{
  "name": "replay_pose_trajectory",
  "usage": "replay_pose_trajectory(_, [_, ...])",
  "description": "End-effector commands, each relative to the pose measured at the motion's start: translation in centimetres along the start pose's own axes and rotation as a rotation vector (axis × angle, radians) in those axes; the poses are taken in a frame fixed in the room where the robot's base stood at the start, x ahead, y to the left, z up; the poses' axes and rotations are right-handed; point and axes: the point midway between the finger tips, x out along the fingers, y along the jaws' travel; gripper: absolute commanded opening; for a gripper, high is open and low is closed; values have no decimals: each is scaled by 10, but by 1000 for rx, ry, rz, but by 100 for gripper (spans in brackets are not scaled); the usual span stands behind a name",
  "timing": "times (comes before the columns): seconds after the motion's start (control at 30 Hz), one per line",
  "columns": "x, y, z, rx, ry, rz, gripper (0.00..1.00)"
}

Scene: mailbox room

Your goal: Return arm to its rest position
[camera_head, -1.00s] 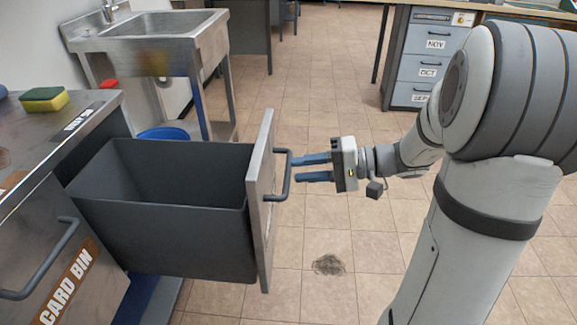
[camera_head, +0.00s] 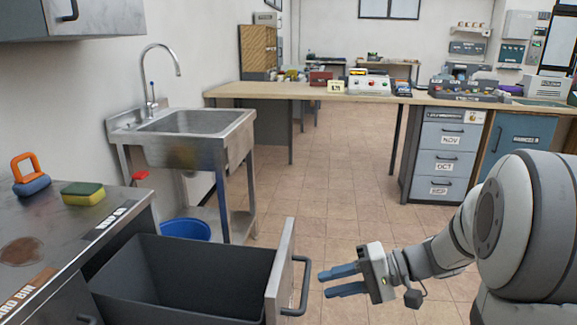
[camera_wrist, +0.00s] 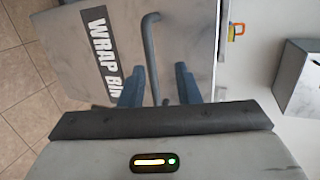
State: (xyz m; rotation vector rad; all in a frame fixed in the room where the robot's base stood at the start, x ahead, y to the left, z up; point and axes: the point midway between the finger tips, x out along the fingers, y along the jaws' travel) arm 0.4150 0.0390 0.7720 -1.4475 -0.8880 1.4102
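My gripper (camera_head: 322,285) is open and empty at the lower middle of the head view, its two blue fingers pointing left. The pulled-out bin drawer (camera_head: 282,265) is left of it, and its grey bar handle (camera_head: 304,285) stands just beyond my fingertips with a small gap. In the wrist view my open fingers (camera_wrist: 158,72) frame the handle (camera_wrist: 149,50), which runs between them in the picture. The drawer front there (camera_wrist: 75,75) carries a "WRAP BIN" label. My arm reaches in from the right.
A metal counter (camera_head: 70,225) at left holds a sponge (camera_head: 82,193) and an orange-handled tool (camera_head: 28,172). A sink (camera_head: 190,125) stands behind, with a blue tub (camera_head: 185,229) below. A workbench with drawers (camera_head: 442,160) is at the back. The middle floor is open.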

Motion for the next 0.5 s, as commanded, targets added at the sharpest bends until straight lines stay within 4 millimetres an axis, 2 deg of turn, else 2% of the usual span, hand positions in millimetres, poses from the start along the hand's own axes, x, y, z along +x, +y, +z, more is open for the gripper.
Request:
replay_pose_trajectory(0.03, [-4,-29,14,2,-31,65,29])
replay_pose_trajectory(0.1, [-6,-46,33,16,-69,171,29])
replay_pose_trajectory(0.27, [-18,-76,70,25,-118,421,29])
replay_pose_trajectory(0.5, [-56,-124,107,-29,-89,774,29])
